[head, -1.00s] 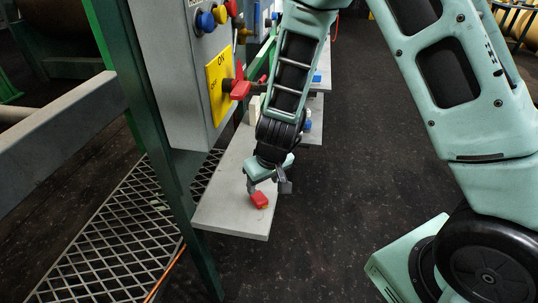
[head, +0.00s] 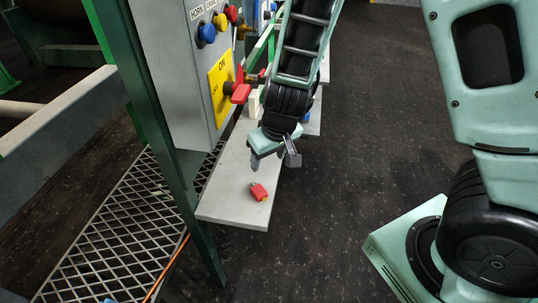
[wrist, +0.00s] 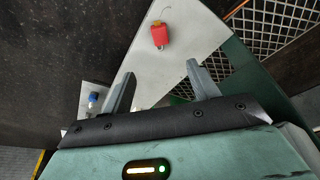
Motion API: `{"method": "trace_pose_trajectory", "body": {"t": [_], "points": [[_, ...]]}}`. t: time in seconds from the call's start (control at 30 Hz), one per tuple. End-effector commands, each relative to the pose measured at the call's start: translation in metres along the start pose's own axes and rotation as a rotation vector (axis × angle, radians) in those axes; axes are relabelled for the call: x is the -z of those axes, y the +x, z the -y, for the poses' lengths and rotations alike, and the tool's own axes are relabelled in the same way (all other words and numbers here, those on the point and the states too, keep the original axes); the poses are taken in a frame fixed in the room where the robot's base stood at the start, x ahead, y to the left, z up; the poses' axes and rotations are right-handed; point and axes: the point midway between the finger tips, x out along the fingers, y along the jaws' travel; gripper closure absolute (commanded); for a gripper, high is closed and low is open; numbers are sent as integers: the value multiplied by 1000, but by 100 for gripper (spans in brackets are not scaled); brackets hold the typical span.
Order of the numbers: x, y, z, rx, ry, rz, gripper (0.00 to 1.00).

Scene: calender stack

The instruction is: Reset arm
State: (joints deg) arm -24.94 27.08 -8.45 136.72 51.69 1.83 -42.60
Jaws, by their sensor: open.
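My gripper (head: 273,160) is open and empty above the grey shelf (head: 230,205) in the head view. Its two fingers are spread apart in the wrist view (wrist: 160,85), with nothing between them. A red padlock-like block (head: 259,191) with a small yellow part lies on the shelf, below and apart from the fingers. It also shows in the wrist view (wrist: 160,35), beyond the fingertips.
A grey control box (head: 180,75) with coloured buttons, a yellow ON plate (head: 220,90) and a red switch handle (head: 240,93) stands close left of my arm. A green post (head: 165,140) and metal grating (head: 115,225) are at the left.

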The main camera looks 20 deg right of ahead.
Motion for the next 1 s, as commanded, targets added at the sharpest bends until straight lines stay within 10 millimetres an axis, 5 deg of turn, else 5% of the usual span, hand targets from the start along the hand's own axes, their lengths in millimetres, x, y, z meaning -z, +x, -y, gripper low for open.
{"method": "trace_pose_trajectory", "body": {"t": [0.27, 0.43, 0.6, 0.67, 0.8, 1.0], "points": [[0, 0, 0, 0, 0, 0, 40], [-11, -30, 42, 116, -59, 21, 40], [-61, -100, 105, 262, -230, 111, 40], [-83, -122, 114, 269, -297, 149, 40], [-126, -157, 115, 211, -423, 213, 40], [-151, -175, 105, 123, -498, 241, 40]]}}
